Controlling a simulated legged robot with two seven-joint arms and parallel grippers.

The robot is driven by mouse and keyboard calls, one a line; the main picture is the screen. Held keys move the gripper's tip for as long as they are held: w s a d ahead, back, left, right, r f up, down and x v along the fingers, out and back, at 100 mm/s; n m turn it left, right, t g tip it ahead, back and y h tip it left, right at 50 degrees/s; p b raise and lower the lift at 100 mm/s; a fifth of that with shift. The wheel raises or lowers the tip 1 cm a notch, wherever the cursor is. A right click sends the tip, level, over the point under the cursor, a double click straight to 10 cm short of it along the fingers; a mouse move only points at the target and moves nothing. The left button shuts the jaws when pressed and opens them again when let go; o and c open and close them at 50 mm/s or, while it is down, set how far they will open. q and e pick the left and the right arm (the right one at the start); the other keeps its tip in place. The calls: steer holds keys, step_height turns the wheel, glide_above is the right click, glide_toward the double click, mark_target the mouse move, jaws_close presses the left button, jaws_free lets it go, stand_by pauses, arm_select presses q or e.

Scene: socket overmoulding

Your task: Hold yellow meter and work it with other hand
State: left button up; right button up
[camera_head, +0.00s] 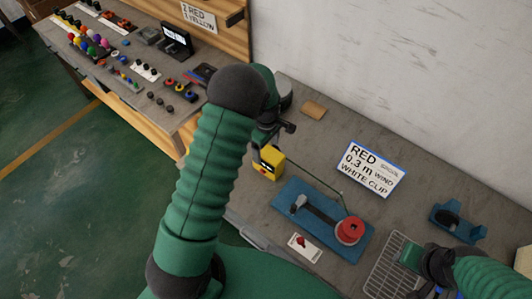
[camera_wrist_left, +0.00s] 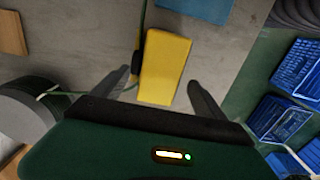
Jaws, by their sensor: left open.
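The yellow meter (camera_head: 268,163) is a small yellow block with a dark face, at the table's front edge just below my left gripper (camera_head: 272,135). In the left wrist view the yellow meter (camera_wrist_left: 165,65) lies between the two spread fingers of my left gripper (camera_wrist_left: 158,80), with a gap at least on its right side. A dark part sits on its left side, and a thin green wire runs by it. My right gripper (camera_head: 437,266) is low at the right, over a wire rack; its fingers are too dark to read.
A blue board (camera_head: 290,215) carries a dark crank arm and a red spool (camera_head: 350,230), with the green wire reaching toward the spool. A white switch plate (camera_head: 304,247), wire rack (camera_head: 385,273), blue holder (camera_head: 458,223) and sign (camera_head: 370,169) stand around it. A second bench is at upper left.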

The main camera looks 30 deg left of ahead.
mark_target(270, 154)
arm_select(q)
steer(key=f, duration=0.1)
steer(key=d+f, duration=0.2)
steer(key=f, duration=0.1)
steer(key=shift+d, duration=0.1)
steer(key=shift+a+f, duration=0.4)
steer(key=shift+a, duration=0.55)
steer(key=shift+c, duration=2.5)
steer(key=shift+d+r, duration=0.15)
steer(key=shift+d, duration=0.35)
steer(key=c, duration=0.7)
steer(key=shift+d, duration=0.2)
steer(key=c, duration=0.5)
steer(key=o, duration=0.9)
steer(key=shift+a, duration=0.6)
steer(key=c, duration=0.6)
steer(key=shift+d, duration=0.2)
arm_select(e)
steer(key=shift+d+r, duration=0.25)
steer(key=shift+d, duration=0.35)
arm_select(q)
steer(key=shift+d, duration=0.15)
arm_select(e)
steer(key=shift+d, duration=0.3)
steer(key=c, duration=0.4)
jaws_close()
steer(key=shift+a, duration=0.2)
